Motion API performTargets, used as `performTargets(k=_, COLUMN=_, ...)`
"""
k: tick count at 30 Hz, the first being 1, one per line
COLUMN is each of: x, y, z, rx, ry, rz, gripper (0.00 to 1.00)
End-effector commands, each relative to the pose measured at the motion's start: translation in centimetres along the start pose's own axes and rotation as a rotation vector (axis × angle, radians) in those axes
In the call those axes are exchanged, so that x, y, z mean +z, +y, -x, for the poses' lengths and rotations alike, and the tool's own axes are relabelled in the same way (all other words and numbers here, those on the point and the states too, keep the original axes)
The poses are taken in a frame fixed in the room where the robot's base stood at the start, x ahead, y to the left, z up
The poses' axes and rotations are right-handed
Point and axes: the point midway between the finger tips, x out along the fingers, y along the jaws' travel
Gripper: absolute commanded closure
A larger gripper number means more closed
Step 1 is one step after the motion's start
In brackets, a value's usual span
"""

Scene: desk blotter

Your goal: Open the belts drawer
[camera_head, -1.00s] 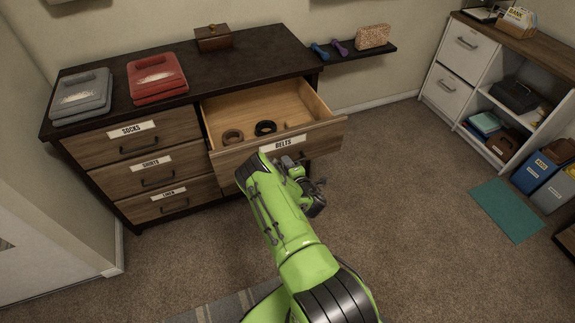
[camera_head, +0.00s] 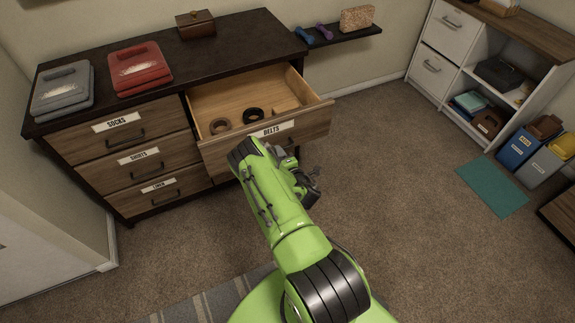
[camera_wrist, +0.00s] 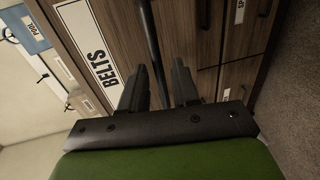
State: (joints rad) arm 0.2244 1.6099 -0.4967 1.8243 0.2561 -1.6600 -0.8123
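The belts drawer (camera_head: 222,155) is pulled well out of the dark-topped dresser, at its upper right. Its front carries a white BELTS label (camera_head: 278,129), which also shows in the wrist view (camera_wrist: 90,45). Dark rolled-up belts (camera_head: 253,115) lie inside on the light wood floor. My gripper (camera_wrist: 160,85) is at the drawer front. In the wrist view its two fingers lie either side of the dark bar handle (camera_wrist: 150,25); whether they press on it cannot be told. In the head view my green arm hides the fingers and most of the handle.
Shut SOCKS, SHIRTS and LINEN drawers (camera_head: 125,140) are left of the belts drawer. A small wall shelf (camera_head: 345,38) is right.

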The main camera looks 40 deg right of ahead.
Motion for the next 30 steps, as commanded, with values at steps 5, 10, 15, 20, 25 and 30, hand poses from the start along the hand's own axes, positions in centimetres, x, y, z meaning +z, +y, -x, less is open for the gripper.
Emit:
performTargets(k=5, x=0.2, y=0.3, z=5.4, rx=-0.005, ry=-0.007, rz=-0.002, gripper=0.7)
performTargets(k=10, x=0.1, y=0.7, z=8.8, rx=-0.004, ry=0.0, rz=0.001, gripper=0.7)
performTargets(k=15, x=0.0, y=0.8, z=10.4, rx=-0.003, ry=0.0, rz=0.0, gripper=0.7)
performTargets(k=20, x=0.1, y=0.9, z=11.5, rx=-0.001, ry=0.0, rz=0.0, gripper=0.7)
performTargets(k=25, x=0.1, y=0.7, z=12.5, rx=-0.002, ry=0.0, rz=0.001, gripper=0.7)
performTargets(k=30, x=0.0, y=0.4, z=13.0, rx=0.001, ry=-0.001, rz=0.001, gripper=0.7)
